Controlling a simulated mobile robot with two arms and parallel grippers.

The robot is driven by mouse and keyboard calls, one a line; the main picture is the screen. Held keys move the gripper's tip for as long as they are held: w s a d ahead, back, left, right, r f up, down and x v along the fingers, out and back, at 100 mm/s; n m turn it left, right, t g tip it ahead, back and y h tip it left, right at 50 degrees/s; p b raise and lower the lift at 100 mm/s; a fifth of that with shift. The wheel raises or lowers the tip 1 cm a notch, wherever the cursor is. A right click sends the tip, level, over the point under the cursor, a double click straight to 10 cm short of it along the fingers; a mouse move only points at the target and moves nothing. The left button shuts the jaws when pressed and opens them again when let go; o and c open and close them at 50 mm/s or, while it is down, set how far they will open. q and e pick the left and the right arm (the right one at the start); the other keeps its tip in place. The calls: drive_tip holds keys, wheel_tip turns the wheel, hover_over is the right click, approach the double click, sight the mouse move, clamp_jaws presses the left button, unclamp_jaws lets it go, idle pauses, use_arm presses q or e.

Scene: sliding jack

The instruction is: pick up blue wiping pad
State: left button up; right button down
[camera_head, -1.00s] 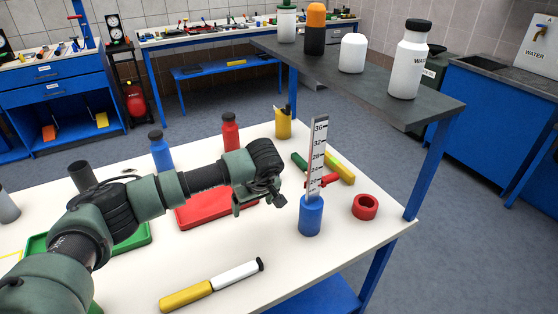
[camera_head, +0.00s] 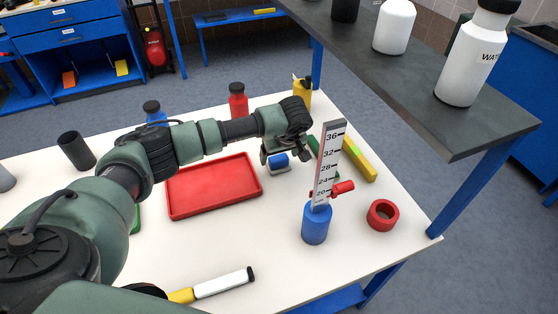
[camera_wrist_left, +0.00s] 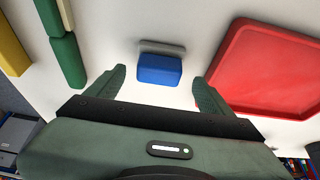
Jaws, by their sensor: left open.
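The blue wiping pad (camera_head: 278,160) lies on the white table, right of the red tray, and is partly hidden by my left gripper in the head view. In the left wrist view the blue wiping pad (camera_wrist_left: 159,69) sits ahead of and between the two fingers, with a grey strip along its far side. My left gripper (camera_head: 276,155) is open, its fingers pointing down around the pad's place. In the wrist view the left gripper (camera_wrist_left: 160,82) has a finger on each side, apart from the pad. My right gripper is not in view.
The red tray (camera_head: 215,187) is close beside the gripper. A blue holder (camera_head: 316,224) with an upright ruler (camera_head: 328,160), a red ring (camera_head: 382,215) and a yellow bar (camera_head: 359,159) stand to the right. A dark shelf (camera_head: 420,95) is at upper right.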

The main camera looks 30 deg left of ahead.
sight(279, 157)
use_arm(q)
drive_tip(key=x, duration=0.3)
drive_tip(key=shift+w, duration=0.15)
drive_tip(key=shift+f, duration=0.1)
drive_tip(key=c, duration=1.3)
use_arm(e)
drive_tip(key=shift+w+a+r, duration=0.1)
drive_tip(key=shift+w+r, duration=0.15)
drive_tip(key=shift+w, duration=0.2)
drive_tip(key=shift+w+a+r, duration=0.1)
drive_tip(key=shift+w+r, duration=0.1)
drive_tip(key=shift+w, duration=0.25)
